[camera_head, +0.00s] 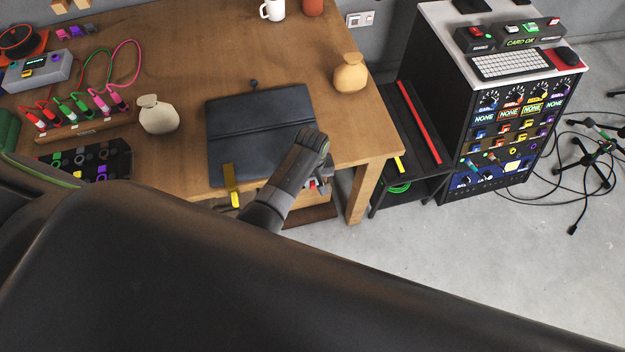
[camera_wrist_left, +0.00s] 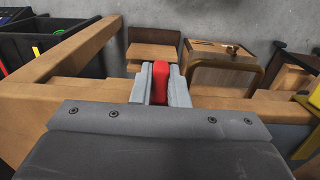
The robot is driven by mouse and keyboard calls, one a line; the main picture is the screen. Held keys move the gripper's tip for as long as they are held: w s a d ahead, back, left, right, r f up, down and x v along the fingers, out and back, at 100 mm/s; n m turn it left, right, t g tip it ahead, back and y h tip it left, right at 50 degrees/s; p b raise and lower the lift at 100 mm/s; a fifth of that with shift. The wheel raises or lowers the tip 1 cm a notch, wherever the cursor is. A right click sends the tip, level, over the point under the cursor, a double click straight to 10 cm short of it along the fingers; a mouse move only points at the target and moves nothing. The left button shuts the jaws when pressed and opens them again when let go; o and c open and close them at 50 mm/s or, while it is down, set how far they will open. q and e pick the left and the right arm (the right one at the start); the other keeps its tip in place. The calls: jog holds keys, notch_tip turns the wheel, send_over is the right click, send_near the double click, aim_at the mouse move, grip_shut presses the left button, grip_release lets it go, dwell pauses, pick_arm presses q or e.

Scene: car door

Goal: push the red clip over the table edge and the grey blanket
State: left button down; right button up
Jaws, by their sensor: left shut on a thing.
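The grey blanket (camera_head: 262,112) is a dark folded sheet lying flat on the wooden table (camera_head: 195,60), reaching its front edge. My left gripper (camera_head: 322,185) is at the table's front edge, near the blanket's right corner; its wrist hides part of that corner. In the left wrist view, the gripper's grey fingers (camera_wrist_left: 166,88) are shut on the red clip (camera_wrist_left: 160,84), which shows as a red piece between them. Whether the clip touches the edge or blanket cannot be told. My right gripper is not in view.
A yellow clip (camera_head: 235,199) sits over the front edge at the blanket's left. A tan pouch (camera_head: 350,74) stands right of the blanket, a cream pouch (camera_head: 158,116) left. A black rack with a red bar (camera_head: 420,122) stands beside the table. Drawers (camera_wrist_left: 222,70) show below the table.

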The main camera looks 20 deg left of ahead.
pick_arm(q)
jog(key=c, duration=1.3)
grip_release()
jog(key=shift+d, duration=0.1)
jog(key=shift+r, duration=0.15)
